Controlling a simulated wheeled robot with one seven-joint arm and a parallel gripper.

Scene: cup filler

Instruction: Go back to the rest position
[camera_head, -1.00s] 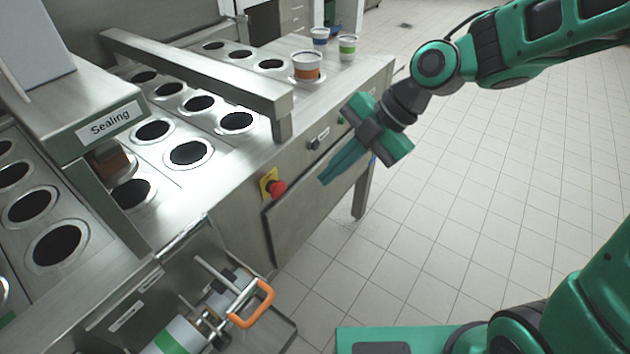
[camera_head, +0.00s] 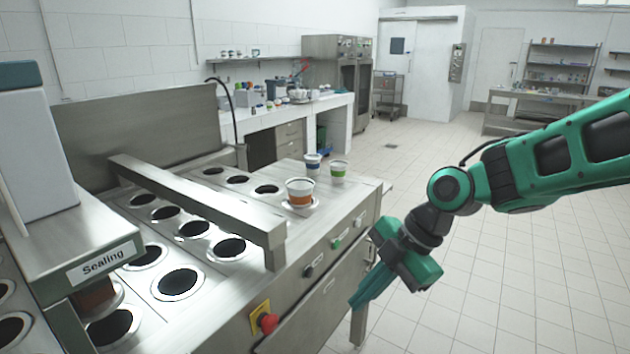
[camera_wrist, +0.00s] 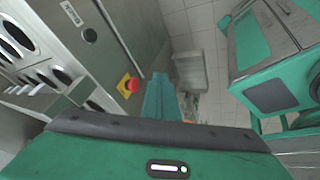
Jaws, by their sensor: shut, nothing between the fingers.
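My gripper (camera_head: 362,299) hangs in the air in front of the machine's right end, pointing down and to the left. Its green fingers are together with nothing between them. In the wrist view the shut fingers (camera_wrist: 160,98) point down past the machine's front panel. My arm reaches in from the right edge of the head view. The cup filler (camera_head: 232,290) stands to the left of the gripper, apart from it.
An orange-banded cup (camera_head: 300,192) sits in a hole at the machine's far end. A blue-banded cup (camera_head: 312,161) and a green-banded cup (camera_head: 338,171) stand behind it. A red button (camera_head: 268,323) juts from the front. The tiled floor (camera_head: 470,265) to the right is clear.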

